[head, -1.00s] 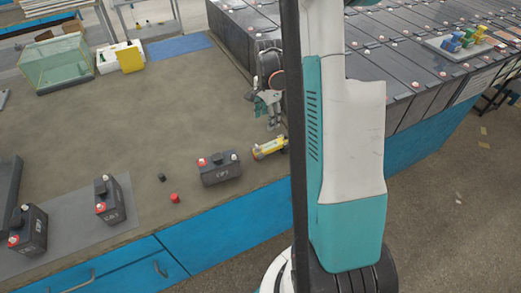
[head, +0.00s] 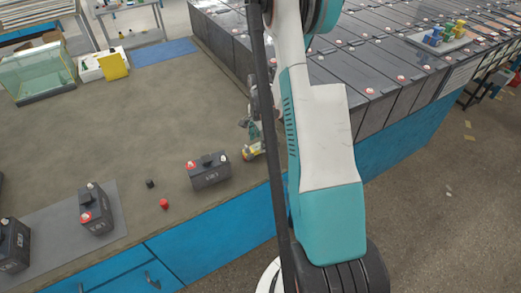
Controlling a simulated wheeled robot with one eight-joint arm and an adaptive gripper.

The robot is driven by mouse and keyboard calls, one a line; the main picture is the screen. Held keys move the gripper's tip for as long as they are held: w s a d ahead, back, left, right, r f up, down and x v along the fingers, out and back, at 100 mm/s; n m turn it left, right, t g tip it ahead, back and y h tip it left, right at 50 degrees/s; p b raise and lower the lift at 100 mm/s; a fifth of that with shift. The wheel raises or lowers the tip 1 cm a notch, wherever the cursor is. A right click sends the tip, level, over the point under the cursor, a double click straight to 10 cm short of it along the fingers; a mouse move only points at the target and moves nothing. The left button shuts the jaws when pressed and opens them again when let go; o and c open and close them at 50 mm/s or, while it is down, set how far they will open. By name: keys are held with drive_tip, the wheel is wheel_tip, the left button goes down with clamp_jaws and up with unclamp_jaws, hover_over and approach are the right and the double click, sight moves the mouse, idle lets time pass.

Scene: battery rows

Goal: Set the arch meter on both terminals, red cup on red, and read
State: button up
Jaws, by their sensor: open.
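A dark battery (head: 210,177) stands upright near the bench's front edge, with a red terminal (head: 190,165) at left and a pale one (head: 223,158) at right. Just right of it lies a small yellow device (head: 250,153), apparently the arch meter, partly hidden by my arm. Its cups cannot be made out. My gripper (head: 252,139) is open, fingers pointing down, right at the yellow device. I cannot tell whether they touch.
A black cap (head: 150,184) and a red cap (head: 164,203) lie left of the battery. Large battery rows (head: 370,75) fill the right. The bench middle is clear.

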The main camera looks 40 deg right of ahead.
drive_tip(key=shift+s+a+f+b, duration=0.15)
drive_tip(key=shift+f+b, duration=0.7)
drive_tip(key=shift+f, duration=1.4)
drive_tip(key=shift+f+b, duration=0.25)
drive_tip(key=shift+b, duration=0.15)
drive_tip(key=shift+c, duration=0.3)
clamp_jaws()
